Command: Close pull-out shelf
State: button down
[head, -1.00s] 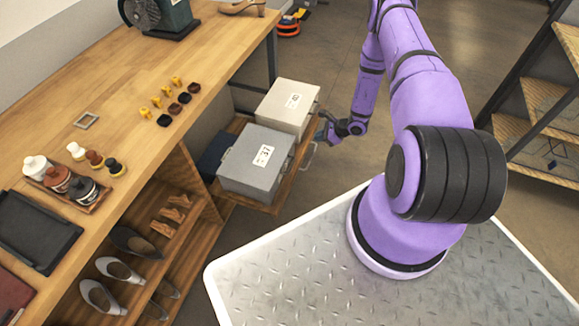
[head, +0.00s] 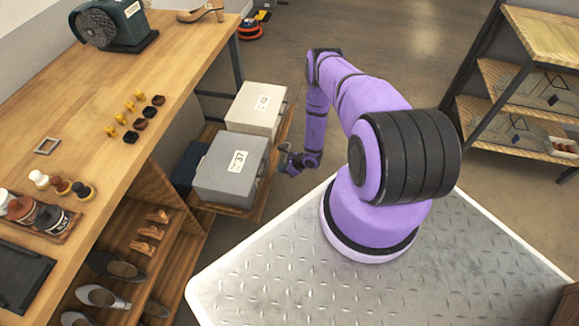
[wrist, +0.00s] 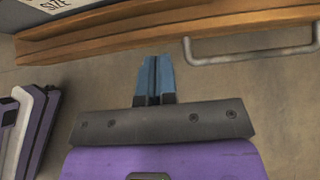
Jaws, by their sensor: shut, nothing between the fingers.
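The pull-out shelf (head: 263,196) extends from under the workbench, its wooden front edge facing my arm in the head view. It carries a grey box (head: 222,182), a pale beige box (head: 250,118) and a dark item (head: 190,166). In the wrist view the shelf's wooden front (wrist: 110,36) crosses the top, with a grey metal bar handle (wrist: 235,57) at right. My gripper (wrist: 153,62) is shut and empty, its blue fingertips just short of the front and left of the handle; contact cannot be told. In the head view my gripper (head: 286,158) is beside the shelf front.
A wood-and-metal rack (head: 520,85) stands at right. Open floor (head: 400,50) lies between.

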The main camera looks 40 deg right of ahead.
aim_at(272, 172)
jog(key=shift+w+a+f, duration=0.25)
jog(key=shift+w+a, duration=0.3)
jog(key=shift+w, duration=0.2)
jog(key=shift+w+a+f, duration=0.25)
jog(key=shift+w+a, duration=0.3)
jog(key=shift+w, duration=0.15)
jog(key=shift+w+a+f, duration=0.25)
jog(key=shift+w+a, duration=0.3)
jog(key=shift+w, duration=0.2)
